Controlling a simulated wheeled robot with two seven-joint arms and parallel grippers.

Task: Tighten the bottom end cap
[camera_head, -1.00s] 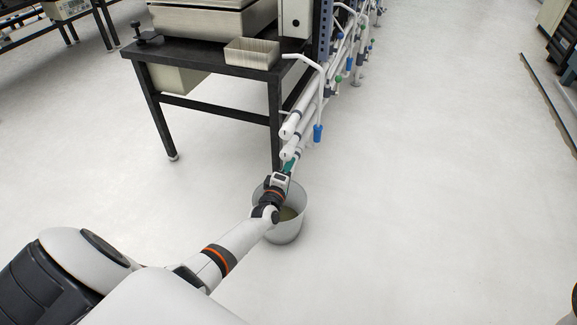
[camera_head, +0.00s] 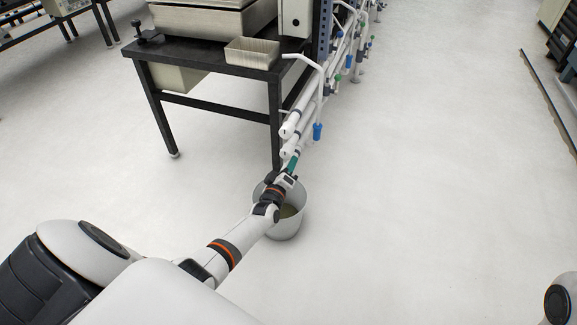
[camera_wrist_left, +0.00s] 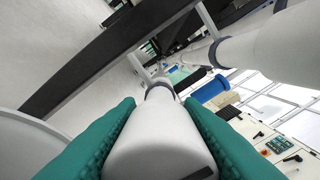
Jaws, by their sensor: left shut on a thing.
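The bottom end cap (camera_wrist_left: 160,145) is a smooth white piece at the near end of a white pipe. In the left wrist view it lies between the two teal finger pads of my left gripper (camera_head: 292,165), which is shut on it. In the head view the gripper and wrist mostly hide this cap, at the low end of the pipe rack. The white ends of two other pipes (camera_head: 288,131) show just above the gripper. Whether the cap's thread is fully seated cannot be seen. My right gripper is out of view.
A grey-white bucket (camera_head: 288,228) stands on the floor under my left wrist. A dark table (camera_head: 205,58) with a metal tray (camera_head: 252,53) is beside the pipes. A bent white tube with a blue handle (camera_head: 318,131) hangs right of them.

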